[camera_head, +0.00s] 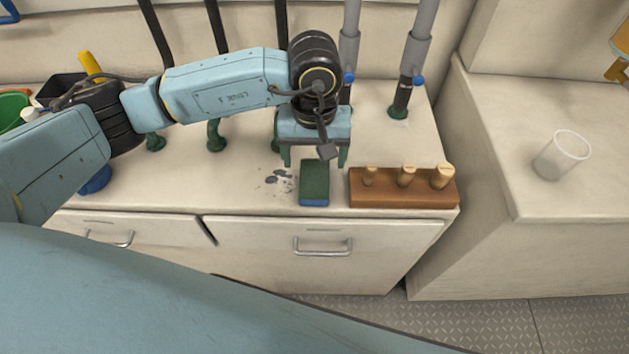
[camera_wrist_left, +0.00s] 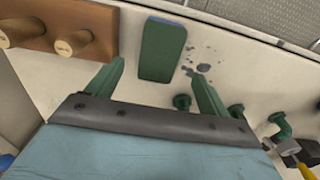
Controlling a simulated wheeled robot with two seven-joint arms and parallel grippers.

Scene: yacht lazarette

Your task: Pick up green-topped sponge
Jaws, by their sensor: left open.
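The green-topped sponge (camera_head: 314,181) has a dark green top and a blue lower part. It lies near the front edge of the white counter, left of a wooden block. My left gripper (camera_head: 313,162) is open and empty, its two green fingers pointing toward the sponge from just behind it. In the left wrist view the sponge (camera_wrist_left: 161,50) lies beyond the fingertips of the left gripper (camera_wrist_left: 158,75), roughly between their lines and apart from them. My right gripper is in neither view.
A brown wooden block (camera_head: 400,189) with three wooden pegs stands close right of the sponge. Dark stains mark the counter left of it. Pipes (camera_head: 404,95) rise at the back. A clear cup (camera_head: 562,154) stands on the right-hand bench (camera_head: 500,120). Drawers (camera_head: 320,240) face the front.

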